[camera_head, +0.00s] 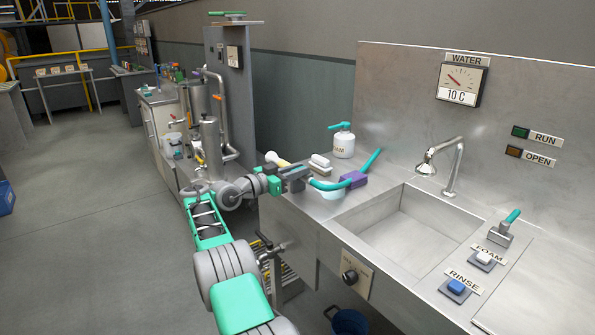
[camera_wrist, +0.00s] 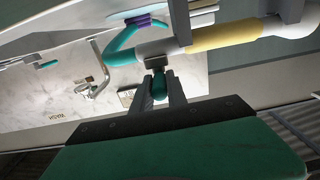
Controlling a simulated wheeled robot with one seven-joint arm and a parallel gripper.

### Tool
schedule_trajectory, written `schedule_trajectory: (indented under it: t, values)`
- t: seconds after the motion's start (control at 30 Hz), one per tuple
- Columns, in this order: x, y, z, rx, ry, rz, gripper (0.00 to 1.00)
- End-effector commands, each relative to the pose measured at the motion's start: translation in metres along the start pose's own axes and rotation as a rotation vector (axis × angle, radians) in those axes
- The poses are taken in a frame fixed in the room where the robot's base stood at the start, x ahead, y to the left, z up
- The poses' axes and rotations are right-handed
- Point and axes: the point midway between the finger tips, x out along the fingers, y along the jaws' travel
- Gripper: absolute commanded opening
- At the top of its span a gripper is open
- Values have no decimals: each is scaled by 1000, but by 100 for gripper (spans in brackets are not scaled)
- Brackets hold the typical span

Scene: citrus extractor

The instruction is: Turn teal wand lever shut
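The wand (camera_wrist: 215,38) crosses the top of the wrist view, with a grey body, a yellow band and a pale end. A teal hose (camera_wrist: 120,45) curves from its left end. The wand's teal lever (camera_wrist: 159,88) hangs below the body, between the fingers of my gripper (camera_wrist: 159,82). The fingers are close together and appear shut on the lever. In the head view, my gripper (camera_head: 296,179) is at the left end of the sink counter. The wand's yellow part (camera_head: 274,158) shows behind it. The lever is hidden there.
The steel sink (camera_head: 408,232) lies to the right, with a tap (camera_head: 447,165). Another teal lever (camera_head: 513,216) stands beside the foam (camera_head: 484,259) and rinse (camera_head: 456,287) buttons.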

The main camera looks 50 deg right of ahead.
Motion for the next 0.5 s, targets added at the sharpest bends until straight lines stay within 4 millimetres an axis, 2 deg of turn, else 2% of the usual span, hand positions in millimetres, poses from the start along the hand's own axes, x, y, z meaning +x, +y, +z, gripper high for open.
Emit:
schedule_trajectory:
  t: [0.03, 0.23, 0.5]
  values:
    - [1, 1, 2, -3, -1, 3, 22]
    - [-1, -1, 1, -1, 0, -2, 38]
    - [-1, -1, 0, 0, 0, -3, 39]
